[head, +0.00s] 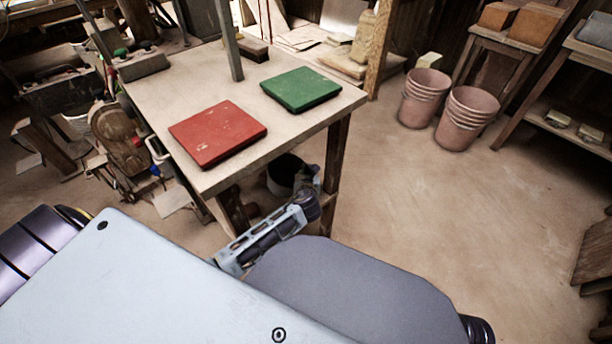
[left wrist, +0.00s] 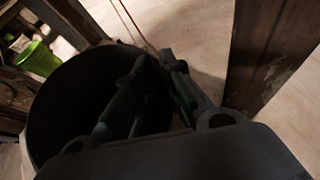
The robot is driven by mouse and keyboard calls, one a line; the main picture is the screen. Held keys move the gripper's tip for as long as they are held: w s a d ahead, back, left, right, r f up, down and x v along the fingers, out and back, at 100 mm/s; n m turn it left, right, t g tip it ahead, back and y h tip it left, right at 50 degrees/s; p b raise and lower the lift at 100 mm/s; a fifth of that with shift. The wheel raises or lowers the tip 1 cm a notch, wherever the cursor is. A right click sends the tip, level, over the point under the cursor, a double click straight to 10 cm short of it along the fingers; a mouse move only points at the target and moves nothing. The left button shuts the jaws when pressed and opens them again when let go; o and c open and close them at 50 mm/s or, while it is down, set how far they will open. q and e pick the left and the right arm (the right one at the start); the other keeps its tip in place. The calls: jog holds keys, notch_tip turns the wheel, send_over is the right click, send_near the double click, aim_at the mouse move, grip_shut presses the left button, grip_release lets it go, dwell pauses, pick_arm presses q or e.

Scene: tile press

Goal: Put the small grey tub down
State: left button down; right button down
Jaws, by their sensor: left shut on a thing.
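The small grey tub (head: 284,174) shows dark beside the table's front leg in the head view, partly hidden by the table and my gripper. In the left wrist view the tub (left wrist: 62,105) is a round, dark, open vessel filling the left half. My left gripper (head: 308,192) is at the tub's near right side. In the left wrist view its two fingers (left wrist: 155,60) straddle the tub's rim and are shut on its wall. The tub's inside is too dark to make out. I cannot tell whether its bottom touches the floor. My right gripper is not in view.
A wooden table (head: 185,85) holds a red tile (head: 217,133) and a green tile (head: 300,89). Its front leg (head: 335,155) stands close to the gripper. Stacked pinkish buckets (head: 467,118) stand at the back right. The floor (head: 430,220) right of the table is clear.

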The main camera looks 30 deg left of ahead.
pick_arm(q)
jog(key=shift+s+a+f, duration=0.25)
jog(key=shift+f, duration=0.3)
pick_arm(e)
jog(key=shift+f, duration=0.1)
pick_arm(q)
jog(key=c, duration=1.5)
grip_release()
jog(key=shift+a, duration=0.1)
jog(key=shift+w+r, duration=0.1)
jog(key=shift+r, duration=0.05)
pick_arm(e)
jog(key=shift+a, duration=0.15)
pick_arm(q)
jog(key=shift+d+r, duration=0.1)
jog(key=shift+d, duration=0.1)
